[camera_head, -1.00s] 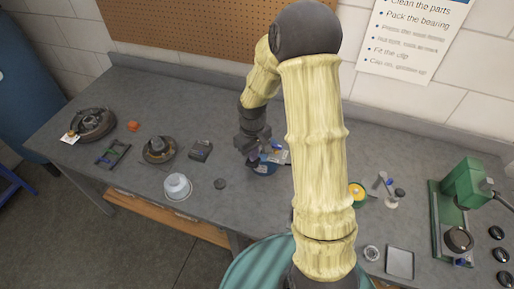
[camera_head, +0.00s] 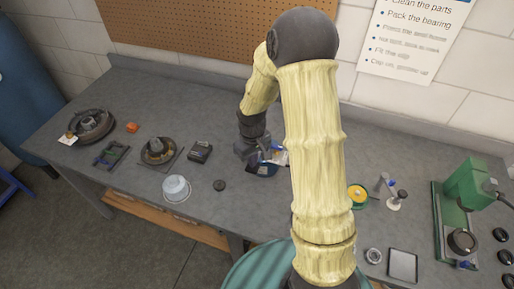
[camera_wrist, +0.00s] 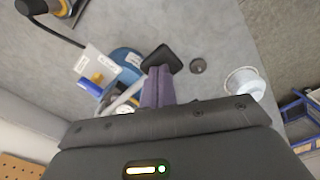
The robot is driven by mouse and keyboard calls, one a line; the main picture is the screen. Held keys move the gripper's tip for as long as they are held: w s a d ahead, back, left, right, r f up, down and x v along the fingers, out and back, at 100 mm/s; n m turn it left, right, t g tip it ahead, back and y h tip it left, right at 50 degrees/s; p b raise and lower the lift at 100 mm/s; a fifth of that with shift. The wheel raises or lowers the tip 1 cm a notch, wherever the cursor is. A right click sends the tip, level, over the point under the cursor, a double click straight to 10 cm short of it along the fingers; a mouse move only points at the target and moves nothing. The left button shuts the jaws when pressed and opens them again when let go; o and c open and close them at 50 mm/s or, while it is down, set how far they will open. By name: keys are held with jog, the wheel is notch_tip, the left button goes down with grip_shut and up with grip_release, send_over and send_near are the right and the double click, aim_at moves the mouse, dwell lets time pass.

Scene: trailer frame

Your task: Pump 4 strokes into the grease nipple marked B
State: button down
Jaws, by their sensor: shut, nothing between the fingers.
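My gripper (camera_wrist: 158,88) is shut, its purple fingers together and empty. In the wrist view a small black block (camera_wrist: 162,58) lies right at the fingertips; I cannot tell whether they touch. A blue round thing (camera_wrist: 122,56) with small white labels sits beside the fingers, and it also shows in the head view (camera_head: 264,170), partly behind my gripper (camera_head: 258,158). A white card (camera_wrist: 101,61) and a yellow-and-blue piece (camera_wrist: 95,78) are next to it. The label writing is too small to read, and I cannot make out the nipple marked B.
A white cup (camera_head: 176,187) and a dark disc (camera_head: 219,185) stand left of my gripper. Farther left are a bearing part (camera_head: 157,151) and a ring-shaped part (camera_head: 91,126). At right are a green press (camera_head: 468,185) and a tray (camera_head: 403,265).

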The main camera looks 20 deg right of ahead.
jog(key=shift+f+b, duration=0.7)
jog(key=shift+f, duration=0.3)
jog(key=shift+r, duration=0.15)
jog(key=shift+w+d+r+p, duration=0.1)
jog(key=shift+w+r+p, duration=0.05)
jog(key=shift+r+p, duration=0.9)
jog(key=shift+w+d+r+p, duration=0.1)
jog(key=shift+r+p, duration=0.8)
jog(key=shift+r, duration=0.2)
jog(key=shift+w+d+r+p, duration=0.1)
jog(key=shift+w+r+p, duration=0.05)
jog(key=shift+r+p, duration=0.9)
jog(key=shift+f, duration=0.1)
